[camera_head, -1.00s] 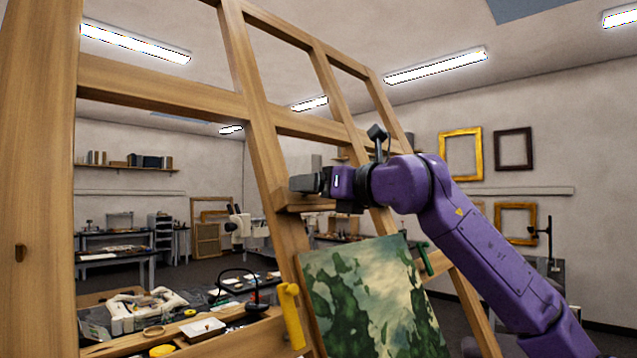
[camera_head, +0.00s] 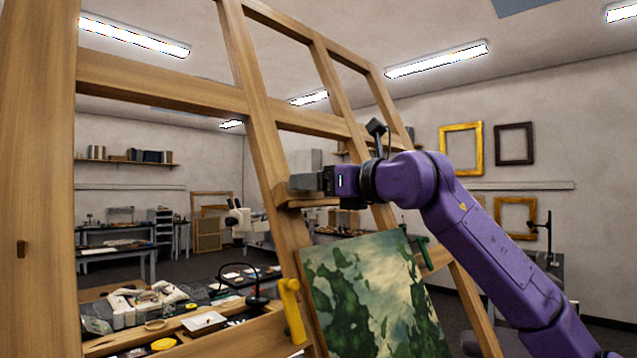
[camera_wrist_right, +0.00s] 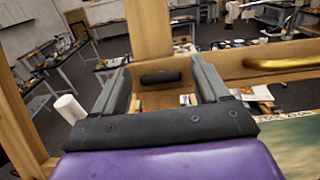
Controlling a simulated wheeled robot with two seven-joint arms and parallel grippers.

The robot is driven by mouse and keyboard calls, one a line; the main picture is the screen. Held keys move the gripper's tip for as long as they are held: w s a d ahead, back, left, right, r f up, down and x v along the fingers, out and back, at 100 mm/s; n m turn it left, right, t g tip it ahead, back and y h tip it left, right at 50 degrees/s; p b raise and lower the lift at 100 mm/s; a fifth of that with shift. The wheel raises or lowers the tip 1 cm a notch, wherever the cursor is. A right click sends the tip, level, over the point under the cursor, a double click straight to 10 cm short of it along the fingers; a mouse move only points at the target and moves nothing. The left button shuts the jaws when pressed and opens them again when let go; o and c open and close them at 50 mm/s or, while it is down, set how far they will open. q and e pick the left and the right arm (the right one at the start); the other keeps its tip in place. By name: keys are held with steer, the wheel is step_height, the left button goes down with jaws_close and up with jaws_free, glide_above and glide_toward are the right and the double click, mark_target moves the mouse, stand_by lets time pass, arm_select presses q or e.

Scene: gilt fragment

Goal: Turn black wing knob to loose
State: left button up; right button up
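The black wing knob (camera_wrist_right: 160,78) shows in the right wrist view as a dark bar lying crosswise against the wooden easel part (camera_wrist_right: 235,65). My right gripper (camera_wrist_right: 158,68) is open, with one finger on each side of the knob in this view. A gap shows between each finger and the knob. I cannot tell how deep the knob sits between the fingers. In the head view, my right gripper (camera_head: 305,182) is at the easel upright (camera_head: 262,140), just above a wooden ledge (camera_head: 310,201). The knob cannot be made out there. My left gripper is not in view.
A green landscape painting (camera_head: 370,295) leans on the easel below my right arm. A yellow handle (camera_head: 291,310) and a green clamp (camera_head: 421,252) are beside it. A cluttered table (camera_head: 185,325) stands at lower left. A white cylinder (camera_wrist_right: 69,108) shows left of the gripper.

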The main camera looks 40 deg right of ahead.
steer(key=s+d+b, duration=0.1)
steer(key=s+b, duration=0.4)
steer(key=s, duration=0.5)
steer(key=shift+s+d, duration=0.2)
steer(key=shift+d, duration=0.1)
